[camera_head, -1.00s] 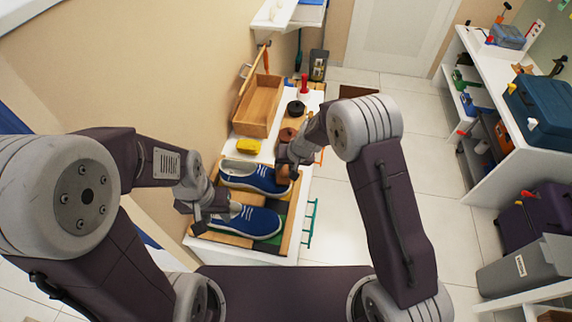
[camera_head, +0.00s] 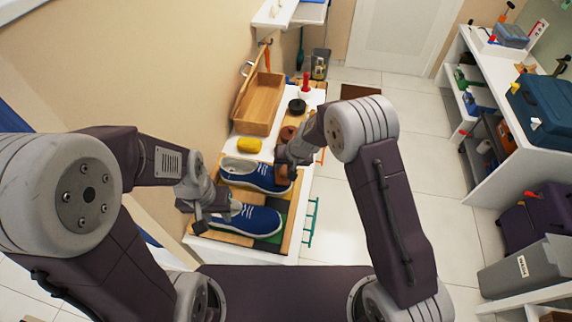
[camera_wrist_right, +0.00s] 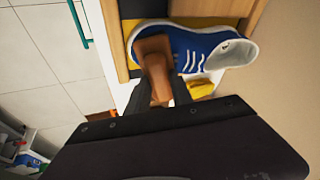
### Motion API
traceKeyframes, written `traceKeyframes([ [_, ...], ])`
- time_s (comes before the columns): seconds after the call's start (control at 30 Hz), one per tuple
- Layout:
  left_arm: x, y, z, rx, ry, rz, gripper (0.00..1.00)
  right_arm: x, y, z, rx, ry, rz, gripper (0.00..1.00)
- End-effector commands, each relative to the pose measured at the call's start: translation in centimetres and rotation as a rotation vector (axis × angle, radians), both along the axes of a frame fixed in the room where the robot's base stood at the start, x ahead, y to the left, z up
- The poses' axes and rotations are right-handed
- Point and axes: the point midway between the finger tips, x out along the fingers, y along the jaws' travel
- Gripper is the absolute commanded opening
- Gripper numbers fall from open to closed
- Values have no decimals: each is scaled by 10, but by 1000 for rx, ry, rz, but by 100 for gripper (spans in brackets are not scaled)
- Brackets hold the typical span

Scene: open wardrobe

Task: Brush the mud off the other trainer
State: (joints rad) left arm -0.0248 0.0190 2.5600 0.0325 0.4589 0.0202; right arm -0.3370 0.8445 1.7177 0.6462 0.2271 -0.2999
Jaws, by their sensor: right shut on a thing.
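Two blue trainers with white laces lie side by side on a wooden board (camera_head: 232,239) on a white bench. My right gripper (camera_wrist_right: 160,88) is shut on a brown wooden brush (camera_wrist_right: 154,52). The brush is over the toe end of the far trainer (camera_head: 252,175), which also shows in the right wrist view (camera_wrist_right: 200,47). Whether its bristles touch is hidden. I can make out no mud on the parts of the trainers that show. My left gripper (camera_head: 218,212) is at the heel end of the near trainer (camera_head: 258,221); its fingers are too small to read.
A yellow sponge (camera_head: 249,145) lies just behind the far trainer. A wooden box (camera_head: 260,104), a dark round tin (camera_head: 297,106) and a red-topped item (camera_head: 305,86) stand further back. A green rail (camera_head: 311,222) is on the bench's right side.

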Motion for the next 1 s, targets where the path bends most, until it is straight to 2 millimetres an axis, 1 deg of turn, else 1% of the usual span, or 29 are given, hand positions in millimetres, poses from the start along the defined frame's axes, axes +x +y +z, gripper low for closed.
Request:
traceKeyframes([
  [0.03,0,0,7,0,0,0,36,1,3,5,-1,-1,2,0],
  [0.2,0,0,20,0,0,0,36,2,12,9,-1,-1,3,0],
  [0.47,0,0,22,0,0,0,36,3,16,7,0,-1,1,0],
  [0.8,0,0,46,0,0,0,36,6,33,11,-1,0,2,0],
  [1.0,0,0,44,0,0,0,36,7,35,8,1,0,1,0],
])
